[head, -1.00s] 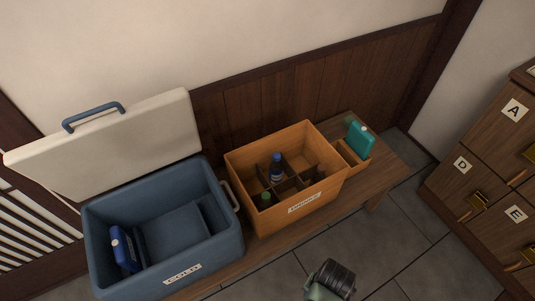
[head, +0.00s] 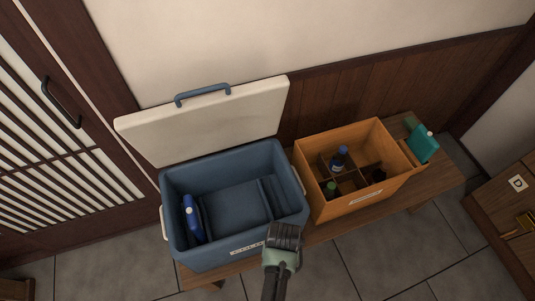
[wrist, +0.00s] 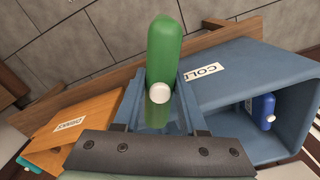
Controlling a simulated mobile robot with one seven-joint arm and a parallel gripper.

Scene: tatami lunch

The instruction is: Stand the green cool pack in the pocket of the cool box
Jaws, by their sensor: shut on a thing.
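The green cool pack (wrist: 164,52), rounded with a white cap, is between the fingers of my gripper (wrist: 160,88) in the wrist view. My gripper is shut on it. In the head view my gripper (head: 284,238) is in front of the cool box's right front corner, and the green pack is hidden. The blue cool box (head: 296,213) stands open, its white lid (head: 205,120) raised behind. A narrow pocket (head: 271,196) beside the right wall looks empty. A blue pack (head: 192,217) stands at the left end inside.
An orange crate (head: 355,203) holding bottles stands right of the cool box on the wooden bench (head: 437,185). A teal pack (head: 422,145) stands in a small wooden holder at the bench's right end. Drawers (head: 505,215) are at far right. Grey floor (head: 370,260) in front is clear.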

